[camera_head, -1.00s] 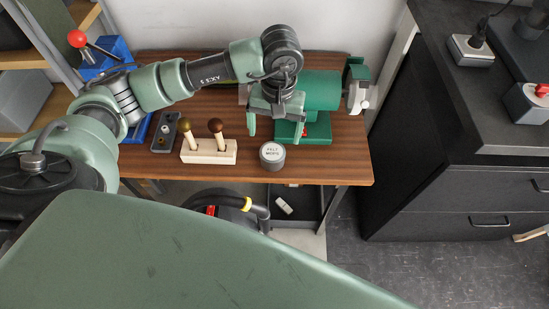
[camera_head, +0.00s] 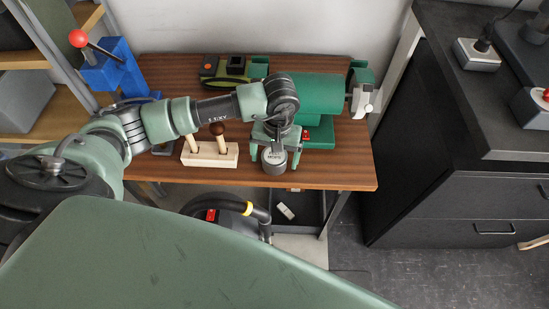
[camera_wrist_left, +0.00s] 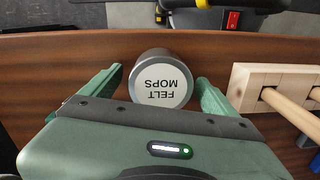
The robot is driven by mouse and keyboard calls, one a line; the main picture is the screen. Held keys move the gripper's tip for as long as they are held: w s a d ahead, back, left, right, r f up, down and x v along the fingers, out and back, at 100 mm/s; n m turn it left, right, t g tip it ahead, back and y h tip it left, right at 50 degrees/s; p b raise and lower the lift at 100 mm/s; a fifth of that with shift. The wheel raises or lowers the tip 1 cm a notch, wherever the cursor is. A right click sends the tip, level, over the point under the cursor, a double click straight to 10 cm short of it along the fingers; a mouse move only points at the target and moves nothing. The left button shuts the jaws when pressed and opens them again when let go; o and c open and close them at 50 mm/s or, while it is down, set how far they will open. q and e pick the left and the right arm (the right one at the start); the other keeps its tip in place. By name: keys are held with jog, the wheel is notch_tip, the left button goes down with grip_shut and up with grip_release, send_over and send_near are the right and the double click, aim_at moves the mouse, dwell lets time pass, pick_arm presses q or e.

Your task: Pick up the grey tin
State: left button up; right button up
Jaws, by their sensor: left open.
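The grey tin (camera_head: 274,160) stands upright near the front edge of the workbench. Its white lid, lettered "FELT MOPS", shows in the left wrist view (camera_wrist_left: 161,86). My left gripper (camera_head: 276,158) is open, with its fingers on either side of the tin. In the left wrist view the fingers (camera_wrist_left: 160,88) lie left and right of the tin, with a visible gap on each side. The gripper's palm hides the tin's near edge in that view. My right gripper is not in view.
A wooden block with handled tools (camera_head: 210,155) stands just left of the tin. A green machine (camera_head: 308,100) stands behind it. A blue vise-like tool (camera_head: 112,68) is at the bench's left end. The workbench (camera_head: 345,165) is clear to the tin's right.

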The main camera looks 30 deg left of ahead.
pick_arm(q)
jog(key=c, duration=1.5)
jog(key=shift+r, duration=0.1)
